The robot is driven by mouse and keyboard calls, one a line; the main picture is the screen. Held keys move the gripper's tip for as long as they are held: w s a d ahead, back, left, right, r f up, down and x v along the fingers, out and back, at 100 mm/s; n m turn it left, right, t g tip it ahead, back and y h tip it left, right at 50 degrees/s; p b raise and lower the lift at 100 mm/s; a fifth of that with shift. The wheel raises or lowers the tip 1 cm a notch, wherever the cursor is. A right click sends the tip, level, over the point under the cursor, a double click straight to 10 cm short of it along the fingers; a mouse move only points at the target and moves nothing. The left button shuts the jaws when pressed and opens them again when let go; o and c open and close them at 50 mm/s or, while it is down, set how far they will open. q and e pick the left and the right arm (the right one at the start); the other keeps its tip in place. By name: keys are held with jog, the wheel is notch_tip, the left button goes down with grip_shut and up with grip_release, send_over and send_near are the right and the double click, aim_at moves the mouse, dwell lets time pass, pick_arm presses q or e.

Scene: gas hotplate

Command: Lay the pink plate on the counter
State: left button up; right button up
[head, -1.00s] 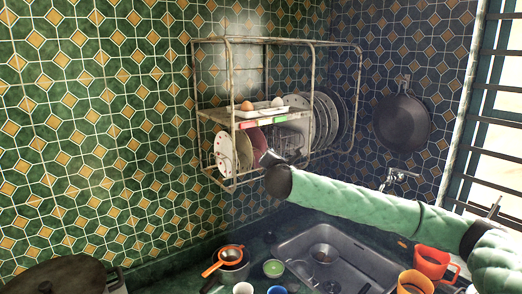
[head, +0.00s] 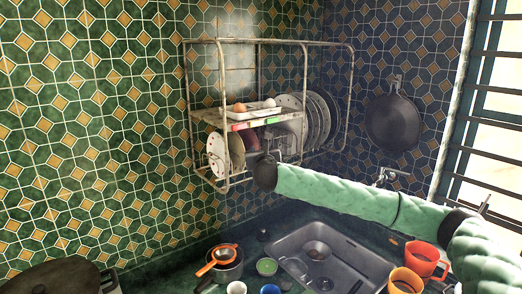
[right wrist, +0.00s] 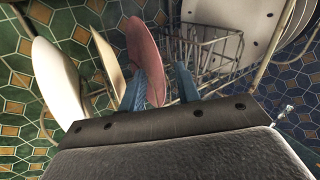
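The pink plate (right wrist: 145,55) stands on edge in the wire dish rack, between a tan plate (right wrist: 107,65) and the rack's wire basket. In the head view the pink plate (head: 252,141) is partly hidden behind my right gripper (head: 262,159). In the right wrist view my right gripper (right wrist: 160,88) has its two blue fingers apart. The plate's lower near edge shows between them, closer to the left finger. I cannot tell whether a finger touches it. My left gripper is not in view. The dark counter (head: 180,262) lies below the rack.
A white plate (head: 216,152) stands at the rack's left end. Eggs on a tray (head: 255,112) sit on the shelf above. A sink (head: 335,255), an orange strainer on a pot (head: 222,256), cups and orange mugs (head: 424,260) crowd the counter. A lidded pot (head: 55,276) stands front left.

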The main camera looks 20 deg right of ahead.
jog(key=shift+w+d+p, duration=0.25)
jog(key=shift+w+p, duration=0.2)
jog(key=shift+w, duration=0.6)
jog(key=shift+w+d+p, duration=0.2)
jog(key=shift+w+p, duration=0.25)
jog(key=shift+w, duration=0.55)
grip_shut()
jog(key=shift+r, duration=0.1)
dwell(0.4)
jog(key=shift+r, duration=1.4)
jog(key=shift+s+d, duration=0.1)
jog(key=shift+s, duration=0.05)
